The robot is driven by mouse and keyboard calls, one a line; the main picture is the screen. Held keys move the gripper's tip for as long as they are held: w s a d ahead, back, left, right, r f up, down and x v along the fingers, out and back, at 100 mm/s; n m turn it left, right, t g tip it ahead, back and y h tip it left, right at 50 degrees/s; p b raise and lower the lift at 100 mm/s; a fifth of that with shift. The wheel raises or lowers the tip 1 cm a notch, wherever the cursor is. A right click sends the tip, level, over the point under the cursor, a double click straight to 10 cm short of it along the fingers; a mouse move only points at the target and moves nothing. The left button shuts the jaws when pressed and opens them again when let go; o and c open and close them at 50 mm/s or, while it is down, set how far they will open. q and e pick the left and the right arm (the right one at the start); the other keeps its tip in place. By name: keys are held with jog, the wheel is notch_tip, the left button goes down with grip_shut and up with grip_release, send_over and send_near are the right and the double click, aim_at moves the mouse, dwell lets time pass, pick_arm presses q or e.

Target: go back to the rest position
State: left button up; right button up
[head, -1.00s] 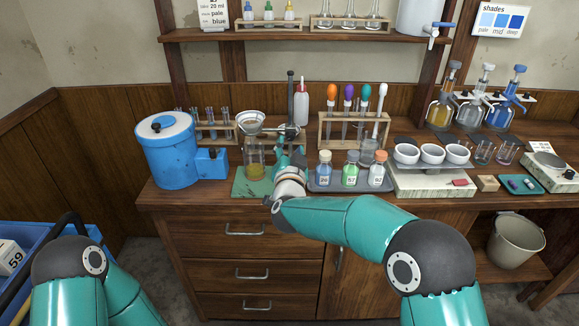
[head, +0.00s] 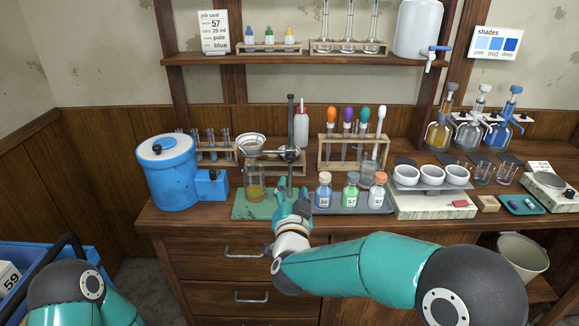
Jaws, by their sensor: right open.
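My right gripper (head: 293,198) is open, with its teal fingers apart and nothing seen between them. It is over the front edge of the bench, by the right end of the green mat (head: 250,211). Its arm comes in from the lower right. A glass vessel with amber liquid (head: 256,190) stands on the mat, left of the gripper, beneath a white funnel (head: 251,144). The metal stand (head: 290,120) rises behind the gripper. My left arm shows only in part at the lower left; its gripper is out of view.
A grey tray (head: 335,209) with three labelled bottles is close to the right of the gripper. A blue tank (head: 168,175) stands at the left. White cups (head: 432,176) stand further right. The space before the drawers (head: 235,275) is free apart from my arm.

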jog(key=d+f+g+h, duration=0.2)
jog(key=d+f+g, duration=0.2)
jog(key=d+f, duration=1.25)
jog(key=s+d+f+g+p, duration=0.1)
jog(key=s+d+f+g, duration=0.15)
jog(key=s+f, duration=0.7)
jog(key=s+a+f+n+g+y, duration=0.2)
jog(key=s+f+g+y, duration=0.3)
jog(key=s+f, duration=0.8)
jog(key=s+a+n+g, duration=0.1)
jog(key=s+a+g, duration=0.1)
jog(key=s, duration=0.4)
jog(key=s+a+n+g+y, duration=0.1)
jog(key=s+a+g, duration=0.2)
jog(key=s, duration=0.4)
jog(key=shift+s+r+g, duration=0.15)
jog(key=shift+r+g, duration=0.15)
jog(key=shift+g, duration=0.15)
